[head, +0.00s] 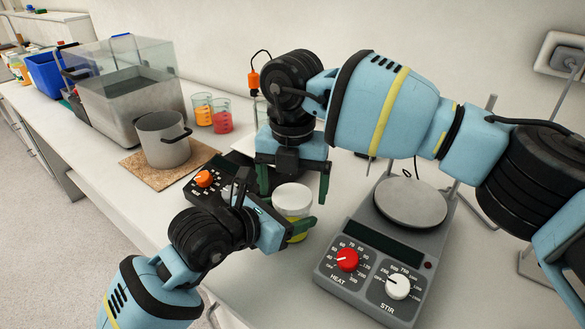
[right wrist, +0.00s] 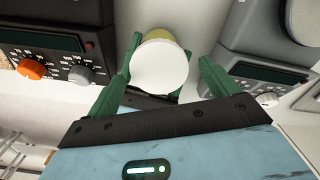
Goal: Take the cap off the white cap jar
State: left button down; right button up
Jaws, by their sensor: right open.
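The white cap jar (head: 295,202) has a round white cap and a yellow body. It stands upright on the bench in the head view, and its cap (right wrist: 160,66) shows large in the right wrist view. My left gripper (head: 292,229) is low at the jar, its green fingers on either side of the yellow body and seemingly closed on it. Part of that grip is hidden. My right gripper (head: 294,190) points down above the jar. Its green fingers are spread apart on both sides of the cap, with gaps, and it holds nothing.
A grey hot-plate stirrer (head: 372,252) with red and white knobs stands close to the right of the jar. Another dark panel device (head: 207,182) is behind the left gripper. A pot (head: 163,141), two beakers with orange and red liquid and a glass tank (head: 130,90) are further left.

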jog(key=shift+f, duration=0.4)
jog(key=shift+c, duration=0.2)
jog(key=c, duration=1)
jog(key=shift+n, duration=1.7)
jog(key=o, duration=1.1)
jog(key=shift+c, duration=0.2)
